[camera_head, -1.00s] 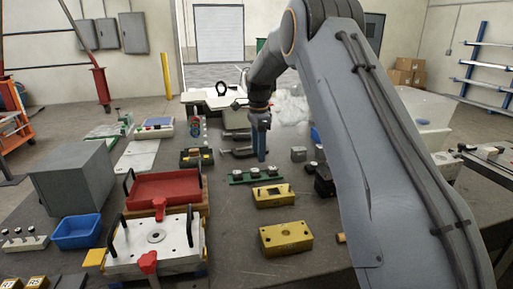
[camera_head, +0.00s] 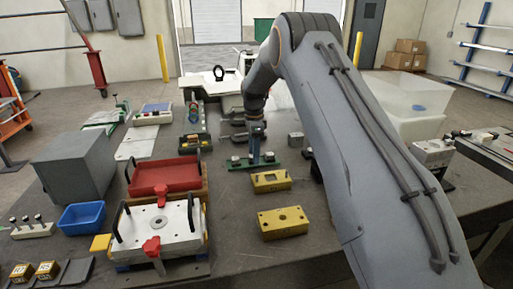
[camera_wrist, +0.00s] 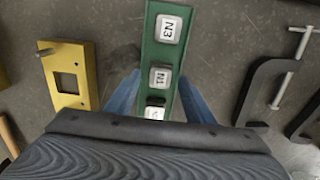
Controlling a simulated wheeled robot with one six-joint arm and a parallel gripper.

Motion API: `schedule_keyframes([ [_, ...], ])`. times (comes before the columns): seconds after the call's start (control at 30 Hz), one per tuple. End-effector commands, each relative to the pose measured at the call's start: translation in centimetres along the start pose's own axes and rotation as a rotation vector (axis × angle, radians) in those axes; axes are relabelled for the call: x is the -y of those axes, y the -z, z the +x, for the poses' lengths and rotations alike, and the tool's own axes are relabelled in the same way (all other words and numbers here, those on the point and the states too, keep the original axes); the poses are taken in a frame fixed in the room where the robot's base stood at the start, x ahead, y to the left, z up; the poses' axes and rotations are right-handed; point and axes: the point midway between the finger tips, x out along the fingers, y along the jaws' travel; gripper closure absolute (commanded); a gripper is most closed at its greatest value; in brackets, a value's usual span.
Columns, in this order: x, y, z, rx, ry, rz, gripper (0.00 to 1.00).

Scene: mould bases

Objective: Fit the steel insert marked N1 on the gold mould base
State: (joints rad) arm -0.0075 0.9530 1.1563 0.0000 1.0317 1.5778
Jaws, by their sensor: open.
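The steel insert marked N1 (camera_wrist: 160,77) is a small pale block in the middle of a green rack (camera_wrist: 150,45). The insert marked N3 (camera_wrist: 168,28) stands beyond it, and another insert (camera_wrist: 155,112) is partly hidden by my wrist. My gripper (camera_wrist: 160,80) is open, with one blue finger on each side of the rack around N1. In the head view my gripper (camera_head: 256,153) is low over the green rack (camera_head: 240,168). The gold mould base (camera_head: 270,181) has a rectangular pocket and lies just in front of the rack; it also shows in the wrist view (camera_wrist: 88,75), with a pin.
A second gold block (camera_head: 283,223) with holes lies nearer. A white plate fixture (camera_head: 180,235) with red clamps and a red tray (camera_head: 165,175) stand to the left. A clamp (camera_wrist: 262,85) lies right of the rack in the wrist view. Bare table surrounds the gold blocks.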

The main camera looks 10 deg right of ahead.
Motion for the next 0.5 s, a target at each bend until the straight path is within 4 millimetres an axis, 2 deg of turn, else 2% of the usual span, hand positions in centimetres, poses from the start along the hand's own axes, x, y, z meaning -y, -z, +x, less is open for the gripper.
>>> schedule_keyframes([
  [0.17,0.0,0.06,0.02,0.0,0.0,0.001,0.52],
  [0.43,0.0,0.08,0.0,0.0,0.0,0.001,0.97],
  [0.5,0.04,0.08,-0.07,0.0,0.001,0.001,1.0],
])
